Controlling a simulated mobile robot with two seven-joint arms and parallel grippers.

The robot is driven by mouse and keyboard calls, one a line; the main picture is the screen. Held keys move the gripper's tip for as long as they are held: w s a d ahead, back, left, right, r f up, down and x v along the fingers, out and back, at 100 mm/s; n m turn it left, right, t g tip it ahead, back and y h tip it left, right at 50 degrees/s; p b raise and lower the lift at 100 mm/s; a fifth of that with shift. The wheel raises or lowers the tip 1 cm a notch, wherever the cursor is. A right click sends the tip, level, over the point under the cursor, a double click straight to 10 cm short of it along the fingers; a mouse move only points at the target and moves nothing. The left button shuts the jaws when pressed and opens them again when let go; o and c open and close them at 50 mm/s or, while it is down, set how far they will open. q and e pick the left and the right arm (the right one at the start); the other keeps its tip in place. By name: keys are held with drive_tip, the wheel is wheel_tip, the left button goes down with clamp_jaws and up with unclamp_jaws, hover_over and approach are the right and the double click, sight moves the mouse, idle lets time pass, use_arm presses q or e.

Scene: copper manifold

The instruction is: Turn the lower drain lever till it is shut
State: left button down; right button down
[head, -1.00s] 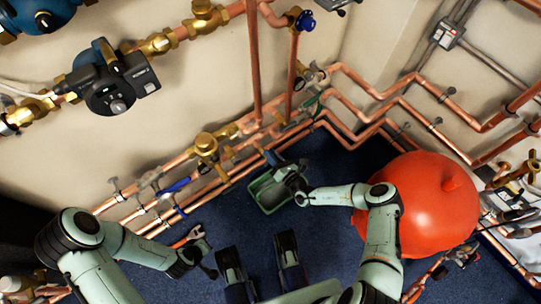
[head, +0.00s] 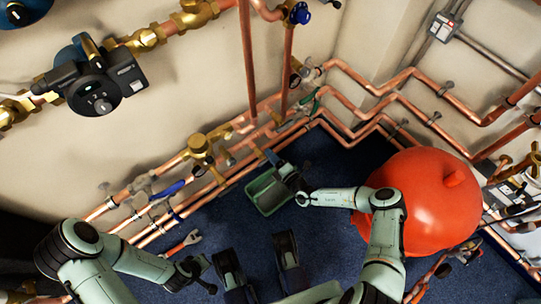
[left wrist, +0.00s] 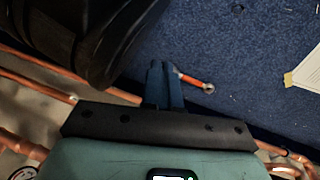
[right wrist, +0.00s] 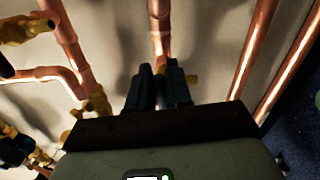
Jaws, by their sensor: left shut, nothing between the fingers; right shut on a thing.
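My right gripper (head: 271,157) reaches over a green tray to the lowest copper pipe along the wall. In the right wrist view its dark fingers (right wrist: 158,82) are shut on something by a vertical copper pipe. The gripped thing, which I take to be the lower drain lever, is hidden by the fingers. I cannot tell its angle. My left gripper (head: 207,284) is shut and empty above the blue floor, and its fingers (left wrist: 163,82) show together in the left wrist view.
The green tray (head: 262,204) stands on the floor below the right gripper. A large red tank (head: 430,215) stands close right of my right arm. A red-handled wrench (head: 186,243) lies on the floor. A blue lever (head: 170,188) and a brass valve (head: 198,145) sit on the wall pipes.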

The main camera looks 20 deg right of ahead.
use_arm(q)
drive_tip(key=shift+s+a+f, duration=0.1)
drive_tip(key=shift+s+f, duration=0.4)
drive_tip(key=shift+s, duration=0.1)
use_arm(e)
drive_tip(key=shift+a+f+m, duration=0.1)
drive_tip(key=shift+f+m, duration=0.2)
drive_tip(key=shift+m, duration=0.5)
drive_tip(key=shift+s, duration=0.1)
drive_tip(key=c, duration=1.1)
unclamp_jaws()
